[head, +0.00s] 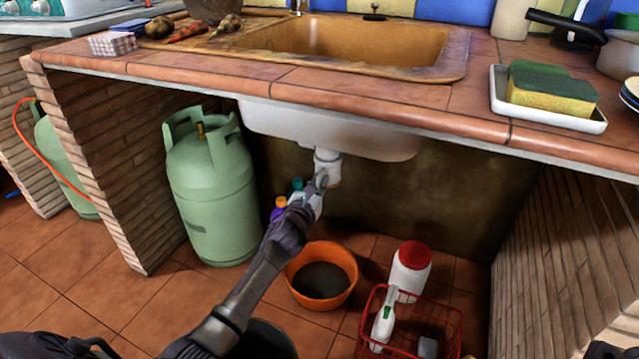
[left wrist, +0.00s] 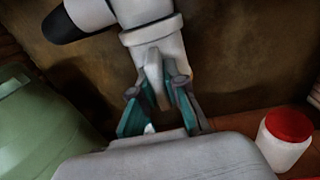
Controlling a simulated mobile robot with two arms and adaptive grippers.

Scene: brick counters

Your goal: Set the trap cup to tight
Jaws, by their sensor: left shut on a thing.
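The white trap cup (head: 333,174) hangs at the bottom of the drain pipe under the sink. In the left wrist view the trap cup (left wrist: 158,48) shows a pale tab pointing down towards my gripper. My left gripper (head: 321,181) reaches up to it from below. In the left wrist view its teal and dark fingers (left wrist: 158,91) stand on either side of the tab, shut on it. The fingers and arm hide part of the cup in the head view. My right gripper is not in view.
An orange bucket (head: 323,246) stands on the tiled floor below. A green gas cylinder (head: 211,195) stands left of the arm. A red wire basket (head: 450,318) and a white red-lidded container (head: 408,272) stand to the right. The sink basin's underside (head: 290,130) is close above.

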